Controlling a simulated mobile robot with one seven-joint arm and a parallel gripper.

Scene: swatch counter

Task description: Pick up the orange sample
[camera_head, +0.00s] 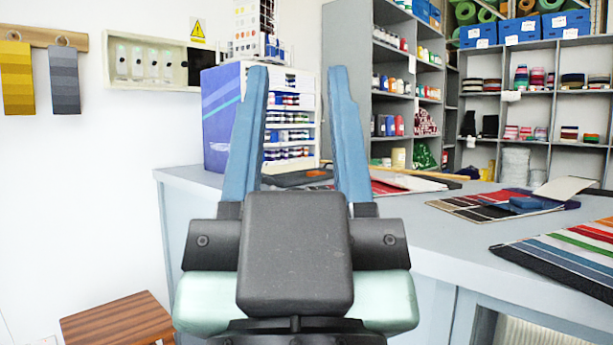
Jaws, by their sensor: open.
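My gripper (298,75) is open and empty in the foreground, its two blue fingers spread wide and pointing up and away over the counter's near edge. A small orange patch (317,173), perhaps the orange sample, lies flat on a dark piece (284,180) on the counter. It shows between the fingers, beyond the gripper and apart from it. It is too small to tell its exact shape, and the right finger stands close beside it in the picture.
The grey counter (470,235) runs to the right. It bears colour swatch sheets (480,207), a small blue object (526,203) and striped samples (560,254). A thread display box (222,120) stands behind the left finger. A wooden stool (115,318) stands lower left.

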